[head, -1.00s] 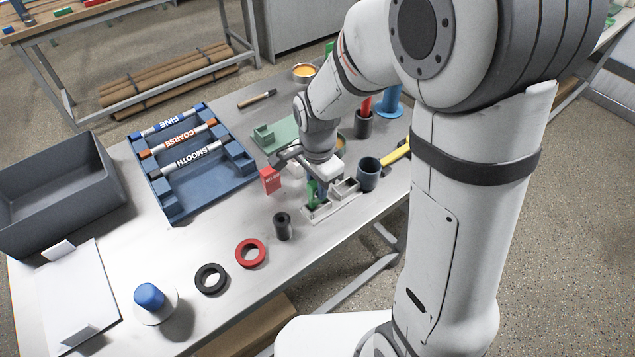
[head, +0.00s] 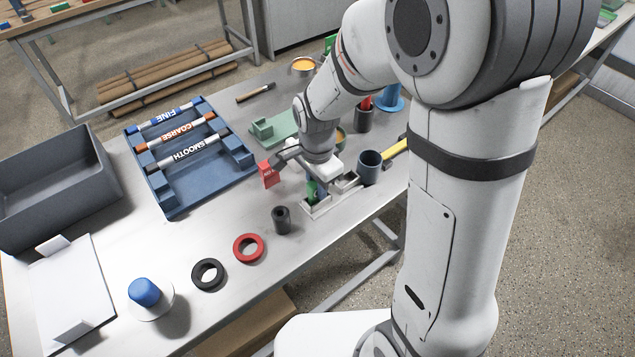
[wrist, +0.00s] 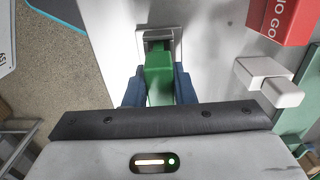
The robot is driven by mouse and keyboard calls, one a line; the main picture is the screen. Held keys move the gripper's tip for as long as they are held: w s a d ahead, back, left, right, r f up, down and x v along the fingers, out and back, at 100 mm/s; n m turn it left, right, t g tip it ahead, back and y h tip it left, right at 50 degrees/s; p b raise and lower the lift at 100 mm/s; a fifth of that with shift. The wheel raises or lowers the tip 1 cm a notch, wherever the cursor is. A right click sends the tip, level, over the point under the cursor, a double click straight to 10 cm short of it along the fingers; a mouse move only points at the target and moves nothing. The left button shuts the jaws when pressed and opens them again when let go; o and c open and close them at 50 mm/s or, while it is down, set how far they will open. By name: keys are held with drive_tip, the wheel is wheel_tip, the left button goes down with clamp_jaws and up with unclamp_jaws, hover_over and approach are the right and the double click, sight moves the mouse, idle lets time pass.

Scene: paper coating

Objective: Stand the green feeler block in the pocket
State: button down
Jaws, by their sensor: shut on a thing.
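The green feeler block (wrist: 159,75) is held between the two blue fingers of my gripper (wrist: 160,88) in the wrist view. The block (head: 312,190) also shows in the head view, below my gripper (head: 317,187), at the light grey holder (head: 345,203). In the wrist view the block's far end is at the grey-walled pocket (wrist: 142,42), overlapping its opening. The block's lower end is hidden, so I cannot tell how deep it sits or whether it touches the bottom.
A red box (head: 268,174) stands close to the left of my gripper, also in the wrist view (wrist: 283,18). A dark cup (head: 368,167) stands to the right. A black cylinder (head: 281,220) and a red ring (head: 248,248) lie nearer the front. A blue rack (head: 206,190) is left.

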drive_tip(key=shift+f, duration=0.15)
drive_tip(key=c, duration=1.1)
unclamp_jaws()
wheel_tip(320, 180, up, 8)
